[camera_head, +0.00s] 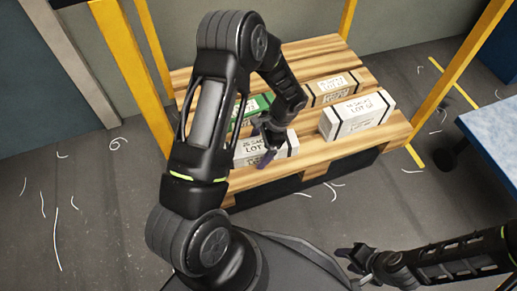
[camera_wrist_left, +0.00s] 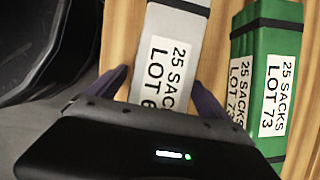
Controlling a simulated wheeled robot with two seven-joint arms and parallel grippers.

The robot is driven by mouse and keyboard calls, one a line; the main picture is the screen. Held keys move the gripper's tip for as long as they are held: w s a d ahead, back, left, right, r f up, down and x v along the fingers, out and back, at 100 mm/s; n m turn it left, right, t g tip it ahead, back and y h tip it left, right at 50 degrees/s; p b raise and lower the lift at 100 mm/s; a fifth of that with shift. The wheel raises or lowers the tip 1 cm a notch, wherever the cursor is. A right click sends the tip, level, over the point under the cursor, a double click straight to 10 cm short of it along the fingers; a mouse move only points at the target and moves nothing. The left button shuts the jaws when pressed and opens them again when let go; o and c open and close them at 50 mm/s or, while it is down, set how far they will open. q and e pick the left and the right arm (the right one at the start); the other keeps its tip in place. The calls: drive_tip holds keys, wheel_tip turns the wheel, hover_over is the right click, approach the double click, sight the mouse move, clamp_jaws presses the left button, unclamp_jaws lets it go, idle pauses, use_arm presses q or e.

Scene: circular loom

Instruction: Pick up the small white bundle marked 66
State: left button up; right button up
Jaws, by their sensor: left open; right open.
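A small white bundle (camera_head: 262,150) with dark straps lies at the front left of the wooden pallet, partly covered by my left arm. In the left wrist view the white bundle (camera_wrist_left: 180,50) shows a label reading "25 SACKS LOT 6"; its last digit is hidden by the gripper body. My left gripper (camera_head: 266,146) is open over this bundle. In the left wrist view its fingers appear on either side of the bundle's near end; I cannot tell whether they touch. My right gripper (camera_head: 354,262) is open and empty at the lower right, away from the pallet.
A green bundle (camera_wrist_left: 270,85) marked LOT 73 lies close beside the white one. A larger white bundle (camera_head: 357,115) and a brown bundle (camera_head: 333,88) lie to the right on the pallet (camera_head: 309,150). Yellow posts (camera_head: 130,70) stand around it. A blue-topped table (camera_head: 495,130) is at right.

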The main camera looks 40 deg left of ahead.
use_arm(q)
clamp_jaws()
idle(1.0)
